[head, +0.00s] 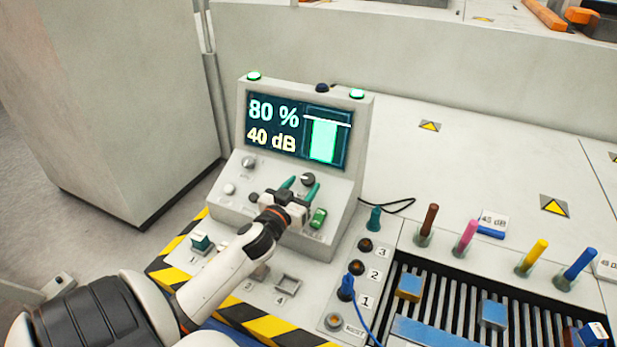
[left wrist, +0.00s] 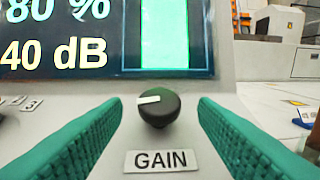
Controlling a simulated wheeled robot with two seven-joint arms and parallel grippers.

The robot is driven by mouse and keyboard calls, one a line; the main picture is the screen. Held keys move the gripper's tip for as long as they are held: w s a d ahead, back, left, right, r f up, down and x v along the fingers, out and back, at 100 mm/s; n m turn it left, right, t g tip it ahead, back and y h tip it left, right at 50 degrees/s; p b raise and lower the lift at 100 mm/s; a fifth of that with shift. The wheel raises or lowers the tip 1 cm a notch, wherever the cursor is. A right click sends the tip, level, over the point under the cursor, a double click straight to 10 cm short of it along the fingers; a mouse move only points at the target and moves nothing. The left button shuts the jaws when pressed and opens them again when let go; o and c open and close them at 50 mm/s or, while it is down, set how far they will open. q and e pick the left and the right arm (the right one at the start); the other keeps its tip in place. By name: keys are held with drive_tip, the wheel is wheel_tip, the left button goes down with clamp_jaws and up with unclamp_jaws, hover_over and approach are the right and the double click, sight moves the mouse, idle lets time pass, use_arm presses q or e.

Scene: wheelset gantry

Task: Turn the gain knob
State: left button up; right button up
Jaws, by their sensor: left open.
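The gain knob (head: 308,179) is a round black knob on the sloped front of the instrument, below its screen. In the left wrist view the knob (left wrist: 158,107) shows a white pointer line aimed left, with a GAIN label (left wrist: 161,160) below it. My left gripper (head: 301,187) is open, its two green fingers pointing at the knob. In the left wrist view the fingers stand on either side of the knob, apart from it. The screen (head: 298,131) reads 80 % and 40 dB, with a green bar reaching near a white line. My right gripper is not in view.
Other controls sit on the panel: a grey knob (head: 248,162) and a green rocker switch (head: 318,218). To the right are numbered sockets with a blue plug (head: 346,287), a cable, and several coloured probes in holders. A grey cabinet (head: 110,90) stands at left.

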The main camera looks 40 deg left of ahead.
sight(305, 179)
use_arm(q)
drive_tip(key=x, duration=0.3)
drive_tip(key=shift+w, duration=0.2)
drive_tip(key=shift+w+a, duration=0.1)
drive_tip(key=shift+w, duration=0.15)
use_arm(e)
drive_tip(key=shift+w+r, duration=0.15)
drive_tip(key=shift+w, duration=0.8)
use_arm(q)
drive_tip(key=shift+c, duration=0.5)
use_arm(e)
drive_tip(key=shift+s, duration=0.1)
